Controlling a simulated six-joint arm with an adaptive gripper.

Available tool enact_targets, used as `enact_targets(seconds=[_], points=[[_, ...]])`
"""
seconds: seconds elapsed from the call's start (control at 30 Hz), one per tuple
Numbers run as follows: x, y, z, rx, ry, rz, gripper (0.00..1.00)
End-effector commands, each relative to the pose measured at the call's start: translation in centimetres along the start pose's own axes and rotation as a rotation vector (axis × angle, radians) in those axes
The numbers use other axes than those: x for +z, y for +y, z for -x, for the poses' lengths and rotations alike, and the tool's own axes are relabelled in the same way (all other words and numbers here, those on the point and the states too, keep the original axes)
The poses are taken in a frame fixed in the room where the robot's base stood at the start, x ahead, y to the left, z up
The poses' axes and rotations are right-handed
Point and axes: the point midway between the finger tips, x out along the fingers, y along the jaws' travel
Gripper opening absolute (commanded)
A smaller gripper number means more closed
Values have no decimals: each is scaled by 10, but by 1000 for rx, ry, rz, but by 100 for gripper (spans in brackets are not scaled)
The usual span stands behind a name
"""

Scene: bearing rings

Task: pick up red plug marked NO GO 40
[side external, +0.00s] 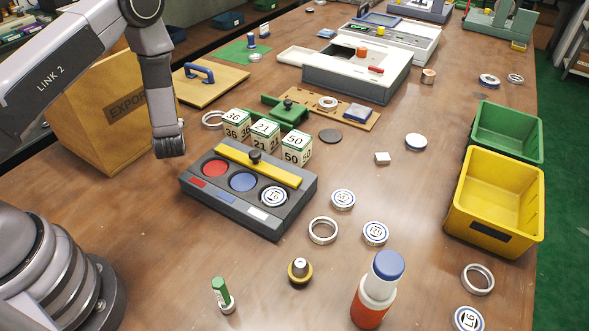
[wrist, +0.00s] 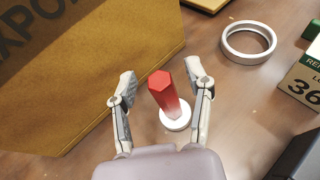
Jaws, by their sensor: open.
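The red plug (wrist: 163,92) stands upright on the table in the wrist view, with a six-sided red handle and a round whitish base. No marking on it can be read from here. My gripper (wrist: 158,78) is open, with one finger on each side of the red handle and a visible gap on both sides. In the side external view my gripper (side external: 170,147) points down beside the wooden box, and the plug is hidden there.
The wooden EXPORT box (side external: 112,110) stands close to the left of my gripper; its wall (wrist: 80,75) fills the wrist view's left. A metal ring (wrist: 249,42) lies to the right. The grey tray (side external: 232,208) with coloured wells and several number blocks (side external: 265,132) are nearby.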

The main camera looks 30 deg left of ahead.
Motion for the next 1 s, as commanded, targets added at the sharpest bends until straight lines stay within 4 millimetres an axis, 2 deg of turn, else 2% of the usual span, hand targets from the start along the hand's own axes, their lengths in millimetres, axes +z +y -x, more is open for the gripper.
enact_targets(seconds=[0.1, 0.5, 0.87, 1.0], points=[[0, 0, 0, 0, 0, 0, 50], [0, 0, 1, 0, 0, 0, 0], [1, 0, 1, 0, -2, 1, 0], [7, 0, 3, 0, -3, 2, 0]])
